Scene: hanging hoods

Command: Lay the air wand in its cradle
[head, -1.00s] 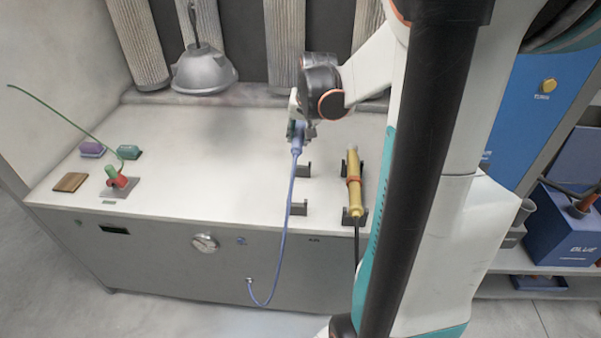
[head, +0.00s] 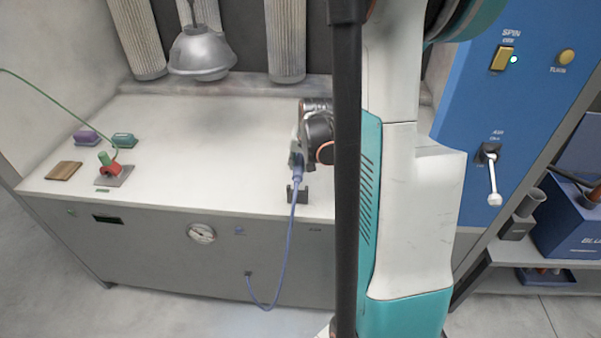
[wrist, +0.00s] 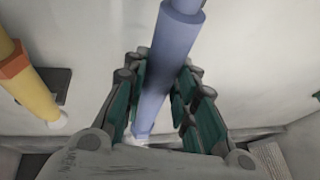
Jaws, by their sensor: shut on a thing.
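The air wand, a blue rod, runs between the fingers of my gripper in the wrist view (wrist: 170,65). My gripper (wrist: 160,100) is shut on it. In the head view my gripper (head: 298,155) is above the bench, and only the wand's lower end (head: 297,175) shows, with its blue hose hanging from it. The near black bracket of the cradle (head: 298,194) stands on the bench just below the wand end. The wand appears above it, not seated. The far bracket is hidden by my gripper.
A yellow wand (wrist: 28,82) with an orange band lies left in the wrist view; my arm hides it in the head view. The blue hose (head: 286,255) loops to the bench front. The bench top (head: 200,140) is clear mid-left. A lamp-like hood (head: 203,53) hangs behind.

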